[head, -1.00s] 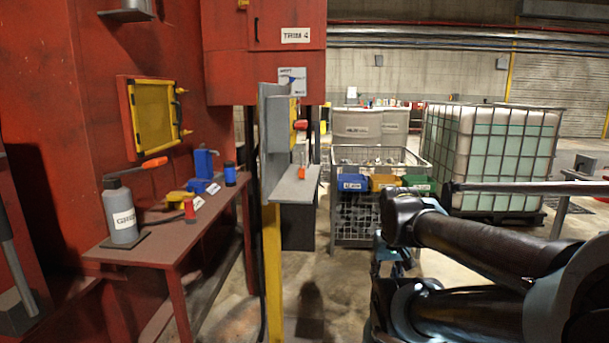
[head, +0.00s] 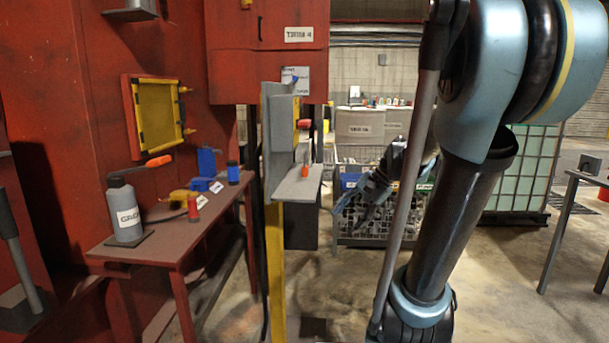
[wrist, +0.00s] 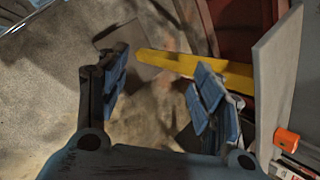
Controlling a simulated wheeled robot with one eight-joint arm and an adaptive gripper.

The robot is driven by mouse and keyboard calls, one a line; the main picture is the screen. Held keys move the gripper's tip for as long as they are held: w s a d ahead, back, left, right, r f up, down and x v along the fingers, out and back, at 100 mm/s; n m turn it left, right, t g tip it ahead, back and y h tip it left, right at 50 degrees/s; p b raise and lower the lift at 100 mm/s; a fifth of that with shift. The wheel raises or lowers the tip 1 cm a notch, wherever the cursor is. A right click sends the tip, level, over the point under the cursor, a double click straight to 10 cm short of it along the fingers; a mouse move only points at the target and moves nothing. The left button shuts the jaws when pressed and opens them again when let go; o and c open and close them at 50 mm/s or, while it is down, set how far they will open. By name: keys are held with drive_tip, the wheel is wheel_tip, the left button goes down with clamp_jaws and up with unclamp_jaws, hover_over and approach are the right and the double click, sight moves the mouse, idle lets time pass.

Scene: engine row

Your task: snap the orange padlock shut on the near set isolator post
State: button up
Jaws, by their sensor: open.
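A small orange padlock (head: 305,171) stands on the grey shelf (head: 297,187) of the yellow post (head: 274,270), its shackle side up. An orange block, apparently the padlock (wrist: 287,140), also shows at the right edge of the wrist view, beside the grey plate. Above the shelf, a yellow isolator box (head: 296,112) with a red handle (head: 304,124) is mounted on the grey backplate. The hasp or post detail is too small to tell. My gripper (head: 350,217) is open and empty, right of the shelf and a little lower. In the wrist view its fingers (wrist: 160,60) are spread over floor.
A red bench (head: 125,250) at left holds a grey bottle (head: 124,212) and several coloured tools. A wire cage cart (head: 345,225) with a blue bin (head: 350,181) stands behind my gripper. A caged tank (head: 530,170) is at right. Floor around the post is clear.

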drive_tip(key=w+a+r+m+y, duration=0.1)
drive_tip(key=w+r+m+y, duration=0.2)
drive_tip(key=w, duration=0.4)
drive_tip(key=w+a+r+m+y, duration=0.1)
drive_tip(key=w+r+m+y, duration=0.1)
drive_tip(key=w+r, duration=0.35)
drive_tip(key=m+y, duration=0.5)
approach(305, 167)
drive_tip(key=w+a, duration=0.1)
drive_tip(key=a, duration=0.2)
drive_tip(key=w+a, duration=0.1)
drive_tip(key=shift+w+a+f, duration=0.2)
drive_tip(key=shift+w+a, duration=0.15)
drive_tip(key=shift+a+f, duration=0.2)
drive_tip(key=shift+a, duration=1.15)
drive_tip(key=shift+a+f, duration=0.2)
drive_tip(key=shift+a, duration=1.1)
drive_tip(key=c, duration=1.3)
